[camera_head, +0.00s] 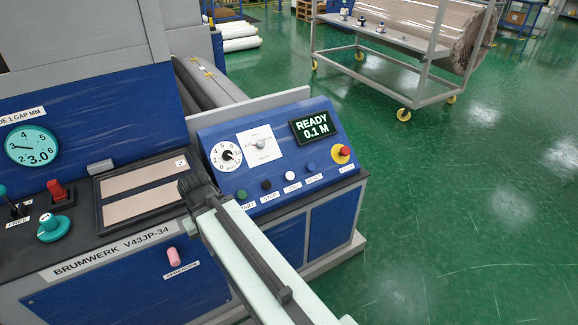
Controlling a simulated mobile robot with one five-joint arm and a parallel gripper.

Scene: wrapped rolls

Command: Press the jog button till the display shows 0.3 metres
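The display (315,127) on the blue sloped control panel (222,142) reads "READY 0.1 M". Below it runs a row of buttons: green (241,195), black (266,185), white (289,177) and blue (310,167). The small label under the white button seems to read "JOG", but it is hard to make out. My gripper (191,186) is dark and lies left of the button row, over the right edge of the framed tray. It is apart from the white button. Its fingers are too indistinct to tell open from shut.
A red stop button (344,151) on yellow sits at the panel's right end. A dial (226,156) and a switch plate (260,146) are above the buttons. A teal knob (52,228) and red lever (57,190) stand left. A wheeled rack (425,95) stands beyond on open green floor.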

